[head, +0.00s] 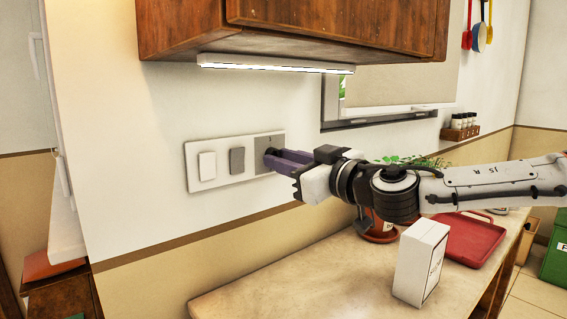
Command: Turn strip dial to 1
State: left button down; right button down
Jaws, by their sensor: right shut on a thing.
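A pale switch plate (218,180) is on the wall, with a white switch (207,165), a grey switch (237,160) and a grey dial panel (270,143) at its right end. My right gripper (274,157), with purple fingers, reaches in from the right and is shut on the dark dial knob at that panel. The fingers hide most of the knob, so its setting cannot be read. A lit light strip (276,66) runs under the wooden cabinet. My left gripper is not in view.
A wooden cabinet (290,30) hangs above the plate. On the counter (270,285) below are a white box (421,262), a red tray (474,240) and a potted plant, partly behind my arm. The left part of the counter is clear.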

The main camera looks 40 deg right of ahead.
jog(key=n+b, duration=0.1)
jog(key=n, duration=1)
jog(key=n+b, duration=0.2)
jog(key=n, duration=0.9)
jog(key=n+b, duration=0.2)
jog(key=n, duration=0.9)
jog(key=shift+r, duration=0.3)
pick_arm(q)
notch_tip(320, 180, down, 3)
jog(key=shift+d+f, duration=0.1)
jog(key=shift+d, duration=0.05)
pick_arm(e)
jog(key=shift+n, duration=0.4)
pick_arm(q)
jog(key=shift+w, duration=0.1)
pick_arm(e)
jog(key=c, duration=1.5)
grip_release()
jog(key=shift+c, duration=0.2)
